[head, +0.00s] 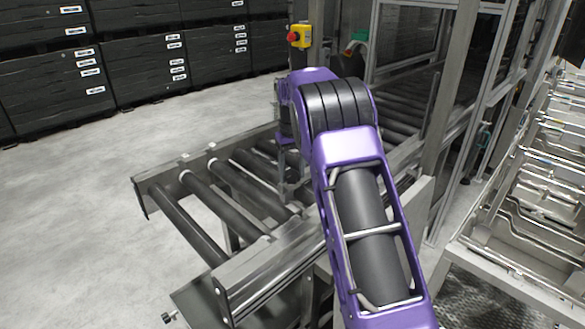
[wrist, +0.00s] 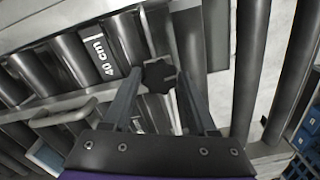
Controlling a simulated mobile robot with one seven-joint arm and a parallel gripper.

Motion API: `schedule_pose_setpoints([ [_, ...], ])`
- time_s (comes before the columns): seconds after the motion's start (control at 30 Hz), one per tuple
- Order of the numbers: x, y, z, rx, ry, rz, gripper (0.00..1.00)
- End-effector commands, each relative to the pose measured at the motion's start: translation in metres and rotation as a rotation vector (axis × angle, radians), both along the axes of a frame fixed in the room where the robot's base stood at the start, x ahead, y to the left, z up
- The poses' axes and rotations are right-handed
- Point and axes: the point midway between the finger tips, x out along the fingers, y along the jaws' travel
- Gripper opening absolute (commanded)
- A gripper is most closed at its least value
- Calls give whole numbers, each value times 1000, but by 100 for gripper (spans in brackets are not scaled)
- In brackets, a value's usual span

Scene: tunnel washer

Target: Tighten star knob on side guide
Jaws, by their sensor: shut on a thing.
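The black star knob (wrist: 158,76) is in the upper middle of the wrist view. My gripper (wrist: 160,80) has one finger on each side of the knob and is shut on it. A pale metal rail (wrist: 85,97), which looks like the side guide, runs at a slant past the knob. A dark label reading "40 cm" (wrist: 100,57) is just left of the knob. In the head view my purple arm hides the knob, and the gripper's fingers cannot be made out. I cannot tell how tight the knob is.
A roller conveyor (head: 205,212) with a metal side frame (head: 265,275) lies around my arm. Black crates (head: 140,70) stand at the back left. A yellow box with a red button (head: 298,37) is behind my arm. Metal racks (head: 540,190) stand right. The left floor is clear.

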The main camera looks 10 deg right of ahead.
Motion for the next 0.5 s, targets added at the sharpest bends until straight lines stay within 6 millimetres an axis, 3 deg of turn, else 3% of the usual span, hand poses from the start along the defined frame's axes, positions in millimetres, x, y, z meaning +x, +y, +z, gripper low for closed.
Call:
schedule_pose_setpoints([
  [0.5,1,0,1,0,-4,-122,3],
])
